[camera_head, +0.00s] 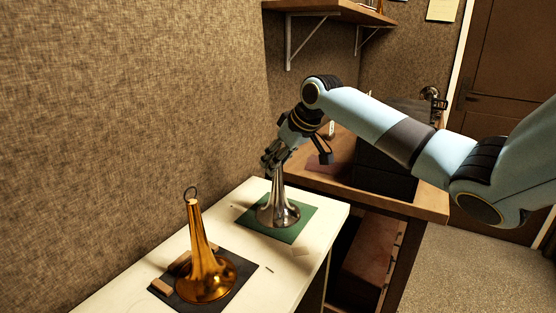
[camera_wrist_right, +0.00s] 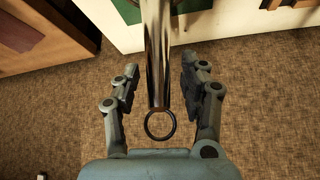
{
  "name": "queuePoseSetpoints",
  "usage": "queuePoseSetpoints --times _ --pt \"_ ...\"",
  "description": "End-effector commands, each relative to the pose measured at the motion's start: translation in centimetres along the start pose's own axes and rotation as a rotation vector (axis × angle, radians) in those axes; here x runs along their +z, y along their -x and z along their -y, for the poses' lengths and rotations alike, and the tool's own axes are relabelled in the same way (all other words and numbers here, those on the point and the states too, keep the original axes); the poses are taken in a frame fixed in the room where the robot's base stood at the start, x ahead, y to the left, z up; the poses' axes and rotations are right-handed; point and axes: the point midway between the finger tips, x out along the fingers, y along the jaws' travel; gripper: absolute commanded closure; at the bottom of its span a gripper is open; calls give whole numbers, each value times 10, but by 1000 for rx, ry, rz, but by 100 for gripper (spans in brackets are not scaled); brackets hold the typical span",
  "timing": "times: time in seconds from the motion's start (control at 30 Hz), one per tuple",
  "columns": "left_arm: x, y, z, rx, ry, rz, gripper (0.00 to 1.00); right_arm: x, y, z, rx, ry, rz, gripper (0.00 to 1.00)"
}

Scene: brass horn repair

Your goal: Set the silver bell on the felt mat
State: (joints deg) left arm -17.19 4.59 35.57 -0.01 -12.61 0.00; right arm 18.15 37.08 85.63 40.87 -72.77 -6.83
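The silver bell (camera_head: 278,211) stands upright, flare down, on the green felt mat (camera_head: 291,235) on the white bench top. Its narrow stem and end ring also show in the right wrist view (camera_wrist_right: 158,62); its flare is out of that view. My right gripper (camera_head: 272,162) is at the top of the stem. In the wrist view its two fingers (camera_wrist_right: 159,75) stand open on either side of the stem, with a visible gap on both sides. A corner of the green mat (camera_wrist_right: 128,10) shows there too. My left gripper is not in view.
A brass bell (camera_head: 204,270) with a ring stands on a dark mat (camera_head: 239,284) nearer on the white bench (camera_head: 135,290), with small wooden blocks beside it. A wall is close on the left. A wooden workbench (camera_head: 425,203) with a dark box (camera_head: 383,172) stands behind.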

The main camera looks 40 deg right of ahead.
Motion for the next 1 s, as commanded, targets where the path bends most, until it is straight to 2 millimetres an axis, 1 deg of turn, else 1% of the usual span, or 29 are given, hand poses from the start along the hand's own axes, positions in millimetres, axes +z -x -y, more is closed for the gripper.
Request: queuePoseSetpoints --times 0.27,0.37,0.47,0.57,0.7,0.8,0.9,1.0 --pt "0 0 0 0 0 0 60 0 0 0 0 0 0 50" --pt "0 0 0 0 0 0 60 -1 6 -1 3 2 -1 50" --pt "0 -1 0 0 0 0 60 -1 19 -2 4 3 0 50" --pt "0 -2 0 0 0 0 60 -1 41 -2 6 6 -1 50" --pt "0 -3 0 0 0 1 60 -1 75 -2 7 7 -1 50" --pt "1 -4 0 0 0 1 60 0 96 -1 5 7 2 50" --pt "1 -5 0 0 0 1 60 -1 109 -2 5 4 0 50" --pt "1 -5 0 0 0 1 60 -1 117 -1 2 1 1 50"
